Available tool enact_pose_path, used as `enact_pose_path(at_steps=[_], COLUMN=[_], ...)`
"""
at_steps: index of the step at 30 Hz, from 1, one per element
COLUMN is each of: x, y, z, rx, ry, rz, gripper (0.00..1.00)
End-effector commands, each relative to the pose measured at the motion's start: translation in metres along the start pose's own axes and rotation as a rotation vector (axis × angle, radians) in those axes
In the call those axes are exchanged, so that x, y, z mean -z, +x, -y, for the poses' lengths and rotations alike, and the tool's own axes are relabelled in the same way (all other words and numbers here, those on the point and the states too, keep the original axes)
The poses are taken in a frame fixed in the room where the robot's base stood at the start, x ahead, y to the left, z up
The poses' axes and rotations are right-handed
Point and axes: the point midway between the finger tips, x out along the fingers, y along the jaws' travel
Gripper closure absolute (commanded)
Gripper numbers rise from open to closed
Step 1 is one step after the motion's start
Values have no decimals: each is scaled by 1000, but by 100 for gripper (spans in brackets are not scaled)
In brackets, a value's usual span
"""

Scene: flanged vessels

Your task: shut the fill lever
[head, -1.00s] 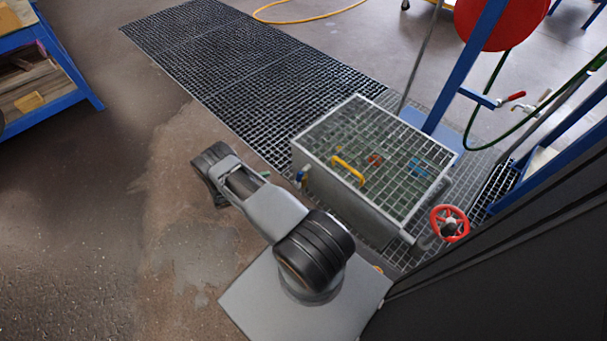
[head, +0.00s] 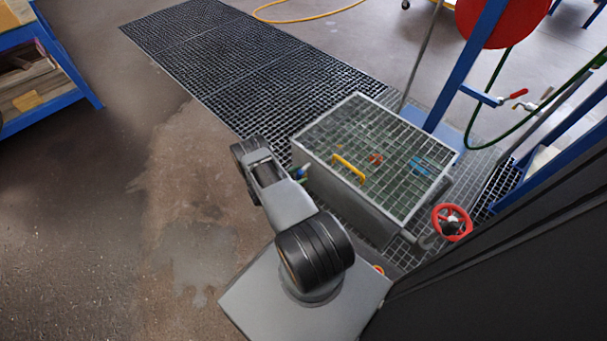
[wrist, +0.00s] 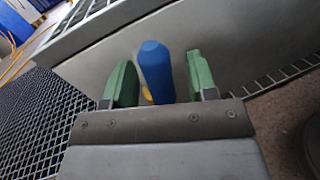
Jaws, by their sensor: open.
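The fill lever looks to be the blue handle (wrist: 157,72) on the side of the grey box-shaped vessel (head: 345,205); a small blue end of it (head: 303,171) shows at the vessel's left corner in the head view. In the wrist view the blue handle stands between the two green fingers of my gripper (wrist: 160,82). The fingers are open, with a gap on each side of the handle. A bit of yellow shows just behind the handle. In the head view my fingers are hidden by my arm.
A grid with a yellow handle (head: 348,168) covers the vessel's top. A red handwheel (head: 452,222) is at its right. Floor grating (head: 250,70) lies behind it. A blue shelf (head: 50,90) stands at far left, with bare floor (head: 130,200) between.

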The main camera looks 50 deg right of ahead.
Motion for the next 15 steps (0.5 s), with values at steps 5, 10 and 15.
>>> enact_pose_path(at_steps=[5,10,15], x=[0,0,0], y=[15,20,20], z=[0,0,0], rx=[1,1,0], ry=[1,1,1], rz=[0,0,0], gripper=[48,48,48])
